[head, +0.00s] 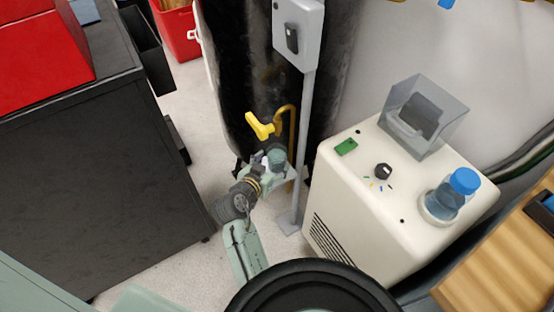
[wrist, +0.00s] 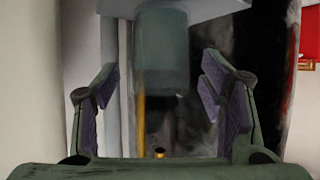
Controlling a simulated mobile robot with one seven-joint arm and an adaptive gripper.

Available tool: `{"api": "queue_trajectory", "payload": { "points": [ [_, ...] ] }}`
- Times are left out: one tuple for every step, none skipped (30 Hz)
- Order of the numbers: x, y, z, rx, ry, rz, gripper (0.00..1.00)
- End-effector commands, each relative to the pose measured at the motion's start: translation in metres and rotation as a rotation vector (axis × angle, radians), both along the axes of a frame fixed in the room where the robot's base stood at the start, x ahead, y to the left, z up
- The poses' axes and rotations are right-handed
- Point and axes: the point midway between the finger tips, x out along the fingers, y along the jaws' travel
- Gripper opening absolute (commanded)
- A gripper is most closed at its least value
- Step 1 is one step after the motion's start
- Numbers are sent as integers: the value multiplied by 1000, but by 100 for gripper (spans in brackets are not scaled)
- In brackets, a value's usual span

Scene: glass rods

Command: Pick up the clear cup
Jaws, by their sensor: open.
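The nearest match is a clear grey, open-topped container (head: 447,108) on the back of the cream machine in the head view. A dark block shows in or through it. I cannot tell whether it is the cup. My gripper (head: 262,156) is left of the machine, well apart from this container, near the black cylinder and the grey post. In the wrist view my gripper (wrist: 168,95) is open, its purple-padded fingers spread wide. A blurred dark green-grey cylindrical shape (wrist: 162,50) shows between and above them; I cannot tell what it is.
The cream machine (head: 340,185) carries a blue-capped bottle (head: 450,195) and a black knob (head: 383,171). A grey post (head: 303,140) and yellow handle (head: 260,126) stand close to my gripper. A dark cabinet (head: 100,180) is at left. Some floor is clear between.

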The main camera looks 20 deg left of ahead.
Motion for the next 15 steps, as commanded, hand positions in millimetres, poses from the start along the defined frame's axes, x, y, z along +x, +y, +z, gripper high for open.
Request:
{"api": "queue_trajectory", "payload": {
  "points": [
    [6,0,-1,0,-1,0,65],
    [10,0,-3,0,0,-1,65],
    [15,0,-6,-1,0,-2,65],
    [19,0,-8,-1,0,0,65],
    [23,0,-10,0,0,-1,65],
    [29,0,-13,-1,-1,-1,65],
    [32,0,-15,-1,-2,-1,65],
    [35,-1,-17,-1,-1,-1,65],
    [38,-1,-19,0,-1,0,65],
    [40,-1,-20,0,-1,0,65],
    [41,-1,-21,0,-1,1,65],
    [42,-1,-22,1,-1,0,65],
    [43,-1,-22,1,-1,0,65],
    [43,-1,-22,1,-1,0,65],
    [43,-1,-22,1,-1,0,65]
  ]
}}
